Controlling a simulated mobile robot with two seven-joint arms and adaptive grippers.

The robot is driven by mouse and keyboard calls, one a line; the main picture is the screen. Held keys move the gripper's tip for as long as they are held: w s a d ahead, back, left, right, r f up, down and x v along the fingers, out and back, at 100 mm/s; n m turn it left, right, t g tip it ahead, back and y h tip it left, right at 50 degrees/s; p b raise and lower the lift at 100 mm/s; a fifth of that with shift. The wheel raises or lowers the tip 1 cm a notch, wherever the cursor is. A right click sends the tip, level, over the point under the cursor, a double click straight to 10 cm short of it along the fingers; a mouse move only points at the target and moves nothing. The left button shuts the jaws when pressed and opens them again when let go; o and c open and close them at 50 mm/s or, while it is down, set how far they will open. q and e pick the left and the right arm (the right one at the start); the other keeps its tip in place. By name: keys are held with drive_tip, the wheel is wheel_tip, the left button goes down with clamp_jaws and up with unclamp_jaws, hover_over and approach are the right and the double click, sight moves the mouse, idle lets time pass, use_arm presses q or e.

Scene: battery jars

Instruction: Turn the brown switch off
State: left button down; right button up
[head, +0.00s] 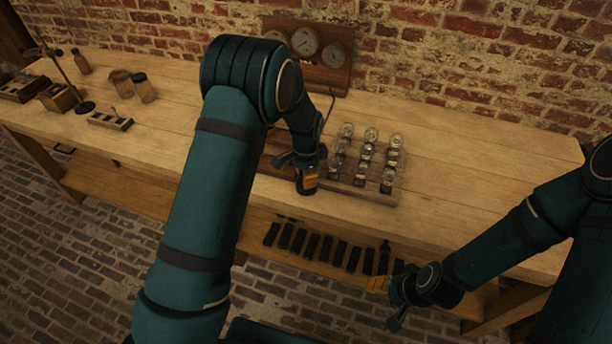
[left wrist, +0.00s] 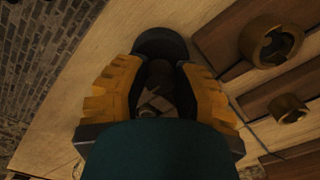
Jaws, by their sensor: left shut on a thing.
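My left gripper (head: 306,184) is low over the bench, just left of the jar rack. In the left wrist view its orange-backed fingers (left wrist: 160,92) are shut on a dark thing (left wrist: 160,43) with a round black end. What it is, I cannot tell for sure. Brown wooden blocks (left wrist: 245,22) with round brass-coloured collars lie right of the fingers in that view. I cannot make out a brown switch for certain; my left arm hides part of the bench. My right gripper (head: 385,287) is near the bench's front edge, its opening unclear.
A wooden rack (head: 384,199) holds several glass jars. A panel with round dials (head: 322,72) stands at the back by the brick wall. Several dark blocks (head: 313,246) line the lower shelf. Jars (head: 144,88) and a stand (head: 84,107) are at left. The right bench top is clear.

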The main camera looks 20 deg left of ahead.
use_arm(q)
drive_tip(key=shift+n, duration=0.3)
drive_tip(key=n, duration=0.8)
drive_tip(key=shift+s+p, duration=0.1)
drive_tip(key=shift+p, duration=0.3)
drive_tip(key=n, duration=0.4)
drive_tip(key=shift+d+n+p, duration=0.1)
drive_tip(key=shift+n+p, duration=0.6)
drive_tip(key=shift+n, duration=1.9)
drive_tip(key=c, duration=0.7)
unclamp_jaws()
drive_tip(key=shift+d+f, duration=0.1)
